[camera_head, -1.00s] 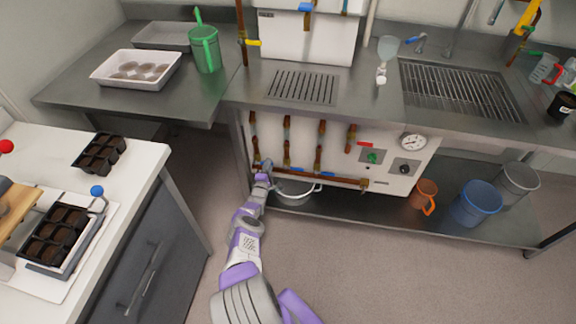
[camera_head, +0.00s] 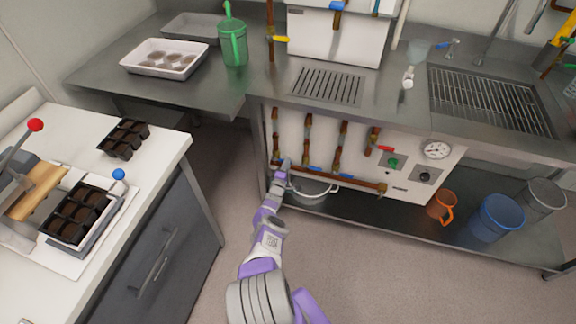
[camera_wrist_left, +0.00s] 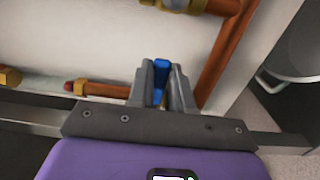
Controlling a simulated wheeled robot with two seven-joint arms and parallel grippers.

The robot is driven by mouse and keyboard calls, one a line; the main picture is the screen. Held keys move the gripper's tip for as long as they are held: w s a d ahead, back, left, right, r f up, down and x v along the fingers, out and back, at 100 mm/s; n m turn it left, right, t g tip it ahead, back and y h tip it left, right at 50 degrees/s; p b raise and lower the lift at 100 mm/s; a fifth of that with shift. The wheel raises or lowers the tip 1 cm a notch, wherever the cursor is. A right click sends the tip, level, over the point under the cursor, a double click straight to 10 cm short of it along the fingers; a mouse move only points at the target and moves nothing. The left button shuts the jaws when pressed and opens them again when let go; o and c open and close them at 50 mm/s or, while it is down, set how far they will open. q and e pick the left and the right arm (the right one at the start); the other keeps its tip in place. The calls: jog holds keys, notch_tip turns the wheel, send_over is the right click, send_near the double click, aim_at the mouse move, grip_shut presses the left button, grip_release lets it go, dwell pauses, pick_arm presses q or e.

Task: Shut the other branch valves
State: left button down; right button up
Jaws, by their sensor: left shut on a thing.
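The white valve panel (camera_head: 405,180) under the steel counter carries several copper branch pipes that run down to a copper pipe (camera_head: 362,184) along the bottom. My left gripper (camera_head: 284,166) is at the leftmost branch, low on the panel. In the left wrist view its fingers (camera_wrist_left: 162,82) are shut on a blue valve handle (camera_wrist_left: 161,72), mostly hidden between them. Two more blue handles, a left one (camera_head: 313,169) and a right one (camera_head: 345,176), lie along the lower pipe to the right. A red handle (camera_head: 385,149) is on the rightmost branch. My right gripper is out of view.
A metal pot (camera_head: 308,194) stands on the lower shelf just below the pipes. An orange mug (camera_head: 441,205) and a blue bucket (camera_head: 496,217) stand further right. A grey cabinet (camera_head: 165,245) stands left of my arm, with open floor between.

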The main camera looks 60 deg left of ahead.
pick_arm(q)
jog(key=shift+s, duration=0.1)
dwell(0.3)
jog(key=c, duration=1)
grip_release()
jog(key=p+v, duration=0.6)
jog(key=v, duration=0.1)
jog(key=shift+s+d+p, duration=0.15)
jog(key=shift+d+p, duration=0.05)
jog(key=shift+p, duration=0.15)
